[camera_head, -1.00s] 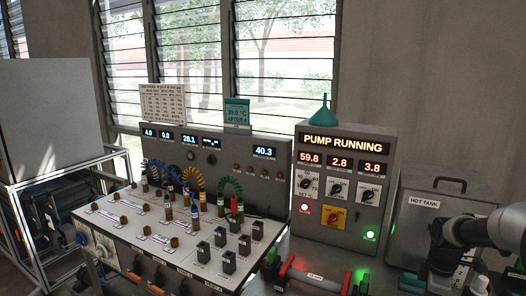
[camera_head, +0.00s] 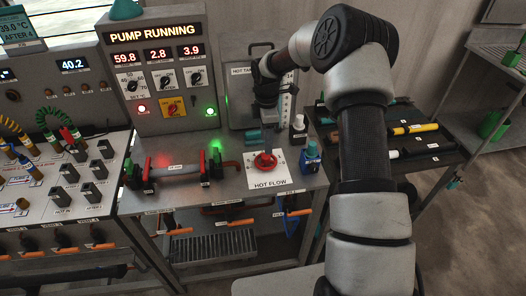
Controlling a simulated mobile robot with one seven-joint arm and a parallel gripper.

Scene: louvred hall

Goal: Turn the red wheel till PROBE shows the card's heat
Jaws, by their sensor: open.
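The red wheel (camera_head: 265,162) sits on a white plate labelled HOT FLOW, on the bench's right part. My gripper (camera_head: 264,118) is open and points down above and behind the wheel, in front of the hot tank; its dark fingers are small and hard to make out. It is apart from the wheel. A teal card (camera_head: 20,30) at the upper left reads 39.0 °C, cut by the picture edge. A display (camera_head: 74,65) on the left panel reads 40.2; its small label is unreadable, so I cannot tell if it is PROBE.
The PUMP RUNNING cabinet (camera_head: 157,75) shows 59.8, 2.8 and 3.9. The hot tank (camera_head: 237,75) stands behind the wheel. My arm covers the right middle.

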